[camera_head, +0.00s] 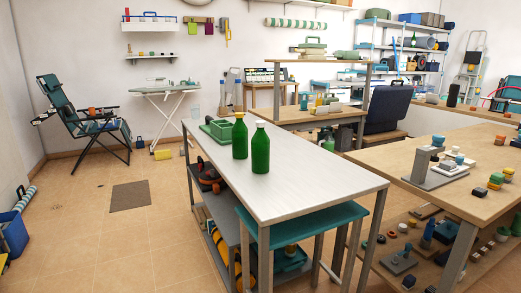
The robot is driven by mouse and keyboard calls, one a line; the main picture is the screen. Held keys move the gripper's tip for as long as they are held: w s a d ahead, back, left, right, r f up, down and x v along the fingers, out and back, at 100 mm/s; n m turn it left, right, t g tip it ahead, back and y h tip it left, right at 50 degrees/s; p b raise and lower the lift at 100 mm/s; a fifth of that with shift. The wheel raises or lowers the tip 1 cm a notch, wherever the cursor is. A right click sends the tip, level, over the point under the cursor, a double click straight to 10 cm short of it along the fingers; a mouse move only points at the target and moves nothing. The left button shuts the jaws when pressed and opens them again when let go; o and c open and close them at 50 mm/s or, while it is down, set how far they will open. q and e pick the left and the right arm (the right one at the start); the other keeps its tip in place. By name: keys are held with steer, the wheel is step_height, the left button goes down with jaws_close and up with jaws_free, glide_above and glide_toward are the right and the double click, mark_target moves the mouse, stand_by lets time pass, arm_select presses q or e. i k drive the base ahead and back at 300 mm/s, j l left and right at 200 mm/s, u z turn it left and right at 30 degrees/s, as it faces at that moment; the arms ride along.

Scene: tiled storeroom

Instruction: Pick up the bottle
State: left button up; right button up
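Two green bottles stand upright on the white-topped table (310,190) in the middle of the view. The nearer green bottle (260,150) has a white cap. The other green bottle (240,138), just left of it and slightly farther back, has a yellow cap. The two stand close together, and I cannot tell whether they touch. A smaller green bottle (328,140) shows farther back, beyond the table. Neither of my grippers shows in the view.
A green tray (216,129) sits behind the bottles at the table's far left. A teal stool or bench (305,227) stands under the table's front. A wooden workbench (470,205) holding several small items is at right. Tiled floor at left is mostly clear.

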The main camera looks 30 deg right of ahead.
mark_target(259, 142)
steer(key=z, duration=0.4)
steer(key=i+l+z, duration=0.15)
steer(key=z, duration=0.3)
steer(key=i+l+z, duration=0.15)
steer(key=z, duration=0.3)
steer(key=i+l+z, duration=0.1)
steer(key=z, duration=0.3)
steer(key=i, duration=0.05)
